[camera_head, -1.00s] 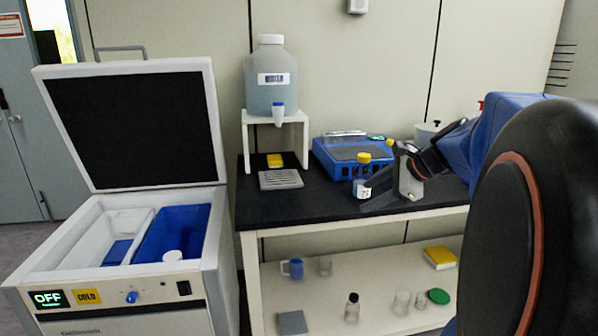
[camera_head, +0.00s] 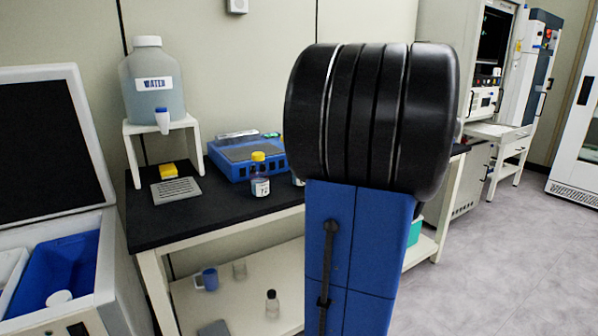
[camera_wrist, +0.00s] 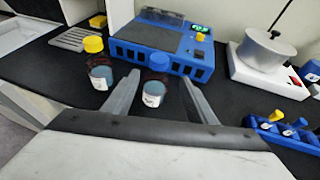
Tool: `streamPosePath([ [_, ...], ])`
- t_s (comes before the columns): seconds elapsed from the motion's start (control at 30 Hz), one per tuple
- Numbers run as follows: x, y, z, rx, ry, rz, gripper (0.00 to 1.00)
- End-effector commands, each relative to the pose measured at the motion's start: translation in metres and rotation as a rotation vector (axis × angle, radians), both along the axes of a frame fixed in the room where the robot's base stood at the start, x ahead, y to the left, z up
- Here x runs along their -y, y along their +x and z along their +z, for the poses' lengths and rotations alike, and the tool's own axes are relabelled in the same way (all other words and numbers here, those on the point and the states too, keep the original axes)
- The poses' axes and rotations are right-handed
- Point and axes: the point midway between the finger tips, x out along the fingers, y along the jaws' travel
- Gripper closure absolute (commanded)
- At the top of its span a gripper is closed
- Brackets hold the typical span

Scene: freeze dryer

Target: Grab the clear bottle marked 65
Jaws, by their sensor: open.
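I cannot read 65 on either label. My gripper (camera_wrist: 158,90) is open, and its fingers point toward the bottles. The right bottle shows between the two fingers; the left bottle is outside the left finger. I cannot tell whether a finger touches either.
A blue balance-like device (camera_wrist: 160,42) stands behind the bottles. A silver pot (camera_wrist: 266,58) on a white base and a blue rack (camera_wrist: 285,130) are at right. A water jug (camera_head: 152,85) stands on a white stand. A lower shelf (camera_head: 240,300) holds glassware.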

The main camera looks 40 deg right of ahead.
Motion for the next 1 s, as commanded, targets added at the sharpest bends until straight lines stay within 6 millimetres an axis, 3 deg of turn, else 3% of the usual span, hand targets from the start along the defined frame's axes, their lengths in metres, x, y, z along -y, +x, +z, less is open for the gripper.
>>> streamPosePath([
  [0.4, 0.0, 0.065, -0.027, -0.002, -0.001, 0.004, 0.49],
  [0.77, 0.0, 0.085, -0.035, -0.001, -0.002, 0.001, 0.49],
  [1.0, -0.003, 0.112, -0.046, -0.001, -0.001, 0.004, 0.49],
])
